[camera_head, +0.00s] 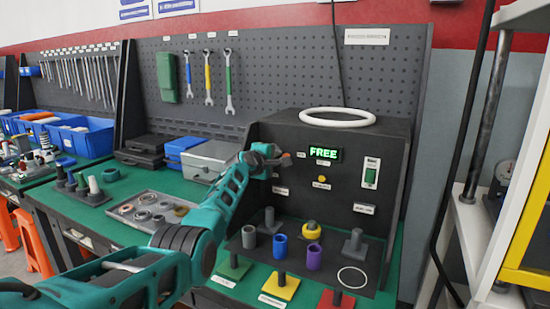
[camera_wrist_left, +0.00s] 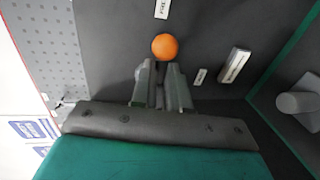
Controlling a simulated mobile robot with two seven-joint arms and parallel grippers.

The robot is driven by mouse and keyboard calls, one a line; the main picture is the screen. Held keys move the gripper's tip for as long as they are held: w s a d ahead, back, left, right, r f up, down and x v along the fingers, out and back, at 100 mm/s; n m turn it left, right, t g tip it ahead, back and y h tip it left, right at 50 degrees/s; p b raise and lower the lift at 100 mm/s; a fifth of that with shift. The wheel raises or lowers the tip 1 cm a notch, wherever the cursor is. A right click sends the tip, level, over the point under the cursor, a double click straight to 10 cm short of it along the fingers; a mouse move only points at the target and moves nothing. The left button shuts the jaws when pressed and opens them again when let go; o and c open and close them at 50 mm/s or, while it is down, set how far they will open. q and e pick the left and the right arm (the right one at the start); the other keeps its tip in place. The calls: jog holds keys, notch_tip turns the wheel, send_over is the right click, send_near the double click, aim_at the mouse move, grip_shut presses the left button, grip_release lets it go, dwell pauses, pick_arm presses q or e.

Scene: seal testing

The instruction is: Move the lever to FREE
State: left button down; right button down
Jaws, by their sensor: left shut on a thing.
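The lever's orange ball knob (camera_wrist_left: 165,47) shows in the left wrist view, just beyond my fingertips, against the dark face of the test box (camera_head: 345,205). My left gripper (camera_wrist_left: 160,76) is shut on the lever below the knob; the part between the fingers is mostly hidden. In the head view my left gripper (camera_head: 270,158) is at the left of the box face and largely covers the lever. The green display (camera_head: 324,151) on the box reads FREE. My right gripper is not in view.
A yellow button (camera_head: 321,183) and a green switch (camera_head: 370,173) are on the box face. A white ring (camera_head: 337,117) lies on top. Several coloured cylinders and posts stand in front of the box. A grey case (camera_head: 210,158) is to the left.

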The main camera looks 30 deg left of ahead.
pick_arm(q)
jog(key=shift+a+r, duration=0.35)
jog(key=c, duration=1.3)
grip_release()
jog(key=shift+c, duration=0.2)
jog(key=shift+o, duration=1.1)
jog(key=shift+a+f, duration=0.1)
jog(key=shift+f, duration=0.1)
jog(key=shift+s, duration=0.1)
jog(key=p+v, duration=0.4)
jog(key=v, duration=0.8)
jog(key=shift+s+d, duration=0.2)
jog(key=shift+s, duration=0.2)
